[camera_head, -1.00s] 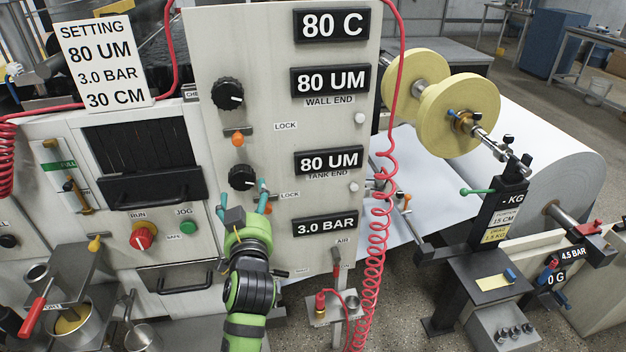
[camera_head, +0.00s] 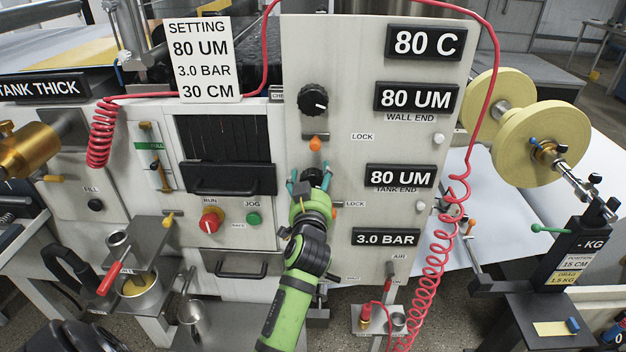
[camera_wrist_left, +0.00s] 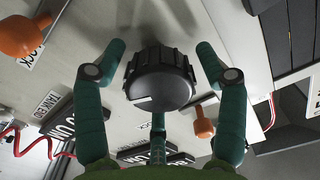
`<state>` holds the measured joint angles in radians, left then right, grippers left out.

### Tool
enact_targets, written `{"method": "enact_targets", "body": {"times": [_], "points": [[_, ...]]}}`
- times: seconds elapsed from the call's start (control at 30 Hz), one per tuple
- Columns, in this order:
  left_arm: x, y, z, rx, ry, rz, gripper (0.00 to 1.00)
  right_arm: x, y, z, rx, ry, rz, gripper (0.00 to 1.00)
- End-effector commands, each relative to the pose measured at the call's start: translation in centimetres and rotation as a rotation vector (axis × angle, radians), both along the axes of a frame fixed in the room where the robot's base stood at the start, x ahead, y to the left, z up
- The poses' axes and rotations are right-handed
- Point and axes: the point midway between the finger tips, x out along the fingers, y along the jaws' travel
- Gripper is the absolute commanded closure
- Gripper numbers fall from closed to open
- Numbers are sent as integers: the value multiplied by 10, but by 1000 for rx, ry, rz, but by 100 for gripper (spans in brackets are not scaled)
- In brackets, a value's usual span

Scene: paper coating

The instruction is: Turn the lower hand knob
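The lower hand knob (camera_head: 315,173) is black and round, on the upright pale panel beside the tank end display (camera_head: 401,177). It is partly hidden by my left gripper (camera_head: 310,180). In the left wrist view the ribbed knob (camera_wrist_left: 158,78), with a white mark on its face, sits between the two green fingers of my left gripper (camera_wrist_left: 161,50). The fingers are open, one on each side, with narrow gaps showing. The upper black knob (camera_head: 313,100) is above, clear of the gripper. My right gripper is not in view.
An orange lock knob (camera_head: 316,143) sits just above the gripper; another orange knob (camera_wrist_left: 203,126) is close to one finger. A coiled red hose (camera_head: 440,270) hangs right of the panel. The red run knob (camera_head: 210,221) and green jog button (camera_head: 253,218) are left.

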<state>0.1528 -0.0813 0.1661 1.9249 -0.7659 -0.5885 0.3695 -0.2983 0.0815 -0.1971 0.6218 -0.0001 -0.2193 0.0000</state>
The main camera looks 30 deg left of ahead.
Motion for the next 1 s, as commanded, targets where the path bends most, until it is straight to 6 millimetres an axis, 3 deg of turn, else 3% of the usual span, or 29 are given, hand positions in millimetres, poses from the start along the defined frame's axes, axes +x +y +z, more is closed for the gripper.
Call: {"method": "enact_targets", "body": {"times": [0.03,0.07,0.1,0.57,1.0], "points": [[0,0,0,0,0,0,60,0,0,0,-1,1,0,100],[0,0,0,0,0,0,72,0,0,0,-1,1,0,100],[0,0,0,0,0,0,77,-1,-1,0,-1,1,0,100],[0,0,2,67,39,0,77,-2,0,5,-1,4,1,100],[0,0,4,350,210,0,77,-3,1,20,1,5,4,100]]}}
